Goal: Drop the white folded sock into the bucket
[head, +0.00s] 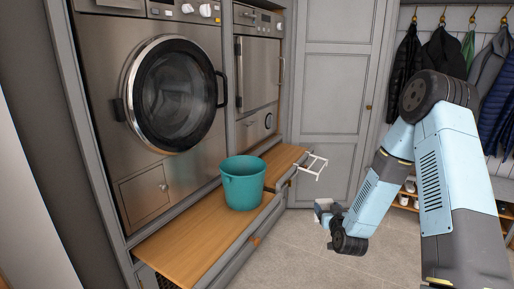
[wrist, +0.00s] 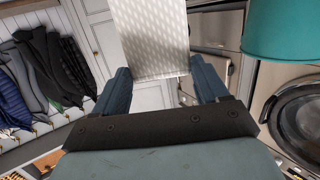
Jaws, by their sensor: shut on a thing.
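The white folded sock (wrist: 150,38), pale with a fine grey pattern, is between the two blue fingers of my gripper (wrist: 163,82) in the wrist view. My gripper is shut on it, and the sock extends beyond the fingertips. In the head view my gripper (head: 323,206) is low, to the right of the bench and apart from the bucket; the sock is hard to make out there. The teal bucket (head: 243,184) stands upright on the wooden bench. It also shows at the upper right of the wrist view (wrist: 284,32). The bucket's inside is mostly hidden.
The wooden bench (head: 188,232) runs below a washing machine (head: 172,95) and another appliance (head: 257,72). A white rail frame (head: 314,166) juts from the bench's far end, near my gripper. Coats (head: 444,52) hang at the right above a shoe rack. The floor between is clear.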

